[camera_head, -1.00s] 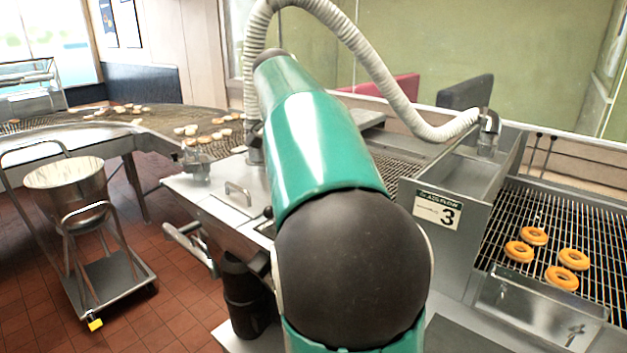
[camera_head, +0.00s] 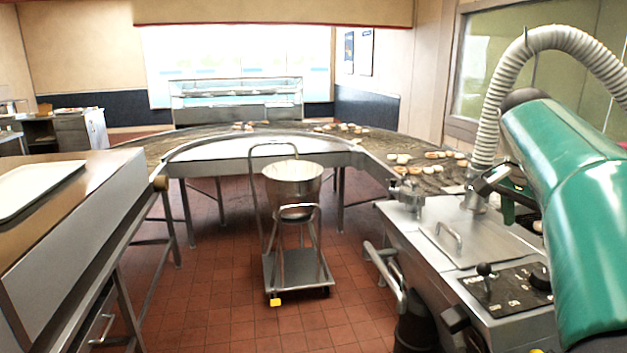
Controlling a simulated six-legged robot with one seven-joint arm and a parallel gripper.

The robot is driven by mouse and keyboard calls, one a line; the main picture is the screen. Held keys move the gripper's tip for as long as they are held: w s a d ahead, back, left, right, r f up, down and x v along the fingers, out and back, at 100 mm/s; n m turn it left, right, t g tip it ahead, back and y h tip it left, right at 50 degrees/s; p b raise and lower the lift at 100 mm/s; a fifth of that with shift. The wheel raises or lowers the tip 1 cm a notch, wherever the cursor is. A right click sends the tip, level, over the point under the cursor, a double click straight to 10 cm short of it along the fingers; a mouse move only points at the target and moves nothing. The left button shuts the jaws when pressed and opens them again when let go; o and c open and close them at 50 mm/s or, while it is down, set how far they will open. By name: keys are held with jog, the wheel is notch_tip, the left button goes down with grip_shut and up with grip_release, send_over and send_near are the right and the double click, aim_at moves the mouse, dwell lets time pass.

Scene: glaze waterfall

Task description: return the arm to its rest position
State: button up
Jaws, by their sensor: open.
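My arm (camera_head: 590,205) fills the right edge of the head view. Its large green link slants up to a dark joint near the corrugated hose. Beyond and left of this link, a small dark end part that looks like my gripper (camera_head: 484,184) shows above the steel machine, near the base of the hose. It is partly hidden by the arm. Its jaws are open, and I see nothing held between them.
A steel machine (camera_head: 445,245) with a control panel (camera_head: 512,290) stands below my arm. A wheeled cart with a metal bucket (camera_head: 292,185) stands mid-floor. A curved conveyor (camera_head: 385,150) carries pastries behind it. A counter with a white tray (camera_head: 38,185) is at left. Red tiles lie open in front.

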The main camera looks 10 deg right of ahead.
jog(key=s+a+f+n+t+y, duration=0.1)
jog(key=s+a+f+n, duration=0.4)
jog(key=a, duration=0.4)
jog(key=s+a+f+n+t+y, duration=0.1)
jog(key=s+a+f+n, duration=0.4)
jog(key=a, duration=0.5)
jog(key=s+a+f+n+t+y, duration=0.2)
jog(key=s+a+f+n, duration=0.2)
jog(key=a+f, duration=0.4)
jog(key=shift+s+a+n+t, duration=0.3)
jog(key=shift+s+a+n, duration=0.1)
jog(key=shift+a+n, duration=0.35)
jog(key=shift+c, duration=0.2)
jog(key=c, duration=0.6)
jog(key=shift+o, duration=0.2)
jog(key=shift+d, duration=0.1)
